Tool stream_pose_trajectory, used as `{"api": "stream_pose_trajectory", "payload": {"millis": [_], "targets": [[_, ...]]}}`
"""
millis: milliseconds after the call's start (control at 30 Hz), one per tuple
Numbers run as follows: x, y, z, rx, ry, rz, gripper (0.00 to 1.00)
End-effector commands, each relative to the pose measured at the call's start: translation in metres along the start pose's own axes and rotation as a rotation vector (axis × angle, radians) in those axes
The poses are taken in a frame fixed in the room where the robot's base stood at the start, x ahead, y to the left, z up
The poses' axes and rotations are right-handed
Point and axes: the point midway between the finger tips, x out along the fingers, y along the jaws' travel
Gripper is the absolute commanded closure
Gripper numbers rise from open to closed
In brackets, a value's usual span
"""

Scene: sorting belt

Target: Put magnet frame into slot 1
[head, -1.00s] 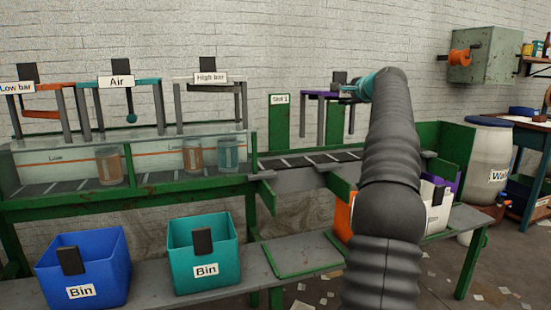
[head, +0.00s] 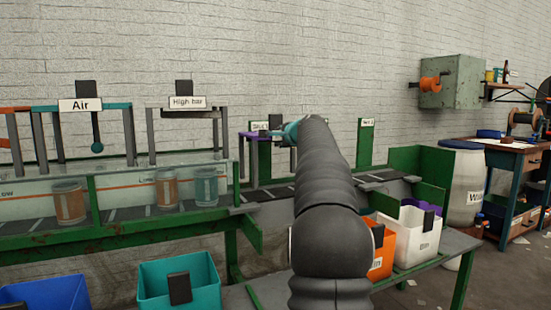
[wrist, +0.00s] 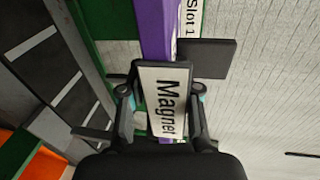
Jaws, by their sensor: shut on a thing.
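The magnet frame (head: 257,136) is a purple bar on grey legs with a black tab. My gripper (wrist: 160,90) is shut on it, over its white "Magnet" label (wrist: 166,104) in the wrist view. In the head view my gripper (head: 291,131) is at the frame's right end, partly hidden behind my arm. The slot 1 sign (head: 259,126) is on a green post just behind the frame. It also shows beside the purple bar in the wrist view (wrist: 190,18). I cannot tell whether the frame's legs touch the slot base or hang above it.
A second green slot post (head: 366,145) stands to the right. The High bar frame (head: 187,110) and the Air frame (head: 82,112) stand to the left over the glass-sided belt. An orange bin (head: 382,255) and a white bin (head: 418,240) sit below right.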

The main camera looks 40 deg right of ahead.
Motion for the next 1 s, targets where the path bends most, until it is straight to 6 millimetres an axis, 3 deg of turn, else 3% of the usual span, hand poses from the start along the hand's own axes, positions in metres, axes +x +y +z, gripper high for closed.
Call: {"api": "stream_pose_trajectory", "payload": {"millis": [233,500,800,833,900,1000], "targets": [[0.005,0.008,0.013,0.000,0.003,-0.005,1.00],[0.012,0.042,0.012,0.001,0.003,-0.004,1.00],[0.013,0.046,0.012,0.000,0.002,-0.003,1.00],[0.014,0.048,0.012,0.001,0.002,0.001,0.63],[0.014,0.048,0.012,0.001,0.002,0.000,0.45],[0.014,0.047,0.012,0.001,0.002,0.000,0.42]]}}
